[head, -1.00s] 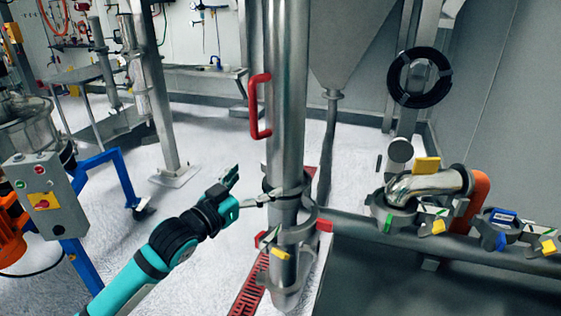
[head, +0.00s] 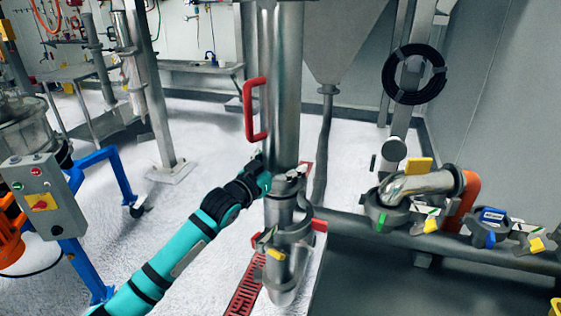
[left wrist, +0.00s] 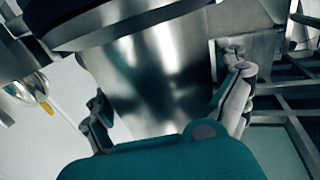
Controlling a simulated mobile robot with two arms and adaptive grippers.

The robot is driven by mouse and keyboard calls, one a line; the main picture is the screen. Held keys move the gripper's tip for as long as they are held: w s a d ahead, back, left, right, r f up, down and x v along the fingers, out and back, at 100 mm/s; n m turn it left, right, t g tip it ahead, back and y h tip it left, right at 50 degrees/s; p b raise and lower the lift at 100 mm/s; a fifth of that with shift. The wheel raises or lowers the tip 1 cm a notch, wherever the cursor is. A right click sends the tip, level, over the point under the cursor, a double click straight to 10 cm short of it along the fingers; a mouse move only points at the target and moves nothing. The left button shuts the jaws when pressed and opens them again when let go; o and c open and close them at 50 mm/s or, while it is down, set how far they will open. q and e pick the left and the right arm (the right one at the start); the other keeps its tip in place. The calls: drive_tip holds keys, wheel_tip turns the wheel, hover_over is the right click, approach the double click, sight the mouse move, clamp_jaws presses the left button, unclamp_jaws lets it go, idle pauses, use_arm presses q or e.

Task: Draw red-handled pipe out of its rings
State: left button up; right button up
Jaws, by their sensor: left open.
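The red-handled pipe (head: 281,95) stands upright in the middle of the head view, a long steel tube with a red handle (head: 249,110) on its left side. Its lower end passes into steel rings (head: 290,236) with red and yellow tabs. My left gripper (head: 283,180) is at the pipe just above the rings, below the handle. In the left wrist view the open fingers (left wrist: 170,112) lie on either side of a shiny steel cylinder, the pipe. I cannot tell whether they touch it. My right gripper is not in view.
A rail at right carries a curved steel pipe (head: 421,184) and clamps with coloured tabs. A grey control box (head: 42,197) on a blue frame stands at left. A hopper (head: 338,40) hangs behind the pipe.

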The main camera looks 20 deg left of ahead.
use_arm(q)
drive_tip(key=shift+c, duration=0.4)
drive_tip(key=c, duration=1.4)
drive_tip(key=shift+r, duration=0.4)
drive_tip(key=shift+w+f, duration=0.1)
drive_tip(key=shift+w, duration=0.05)
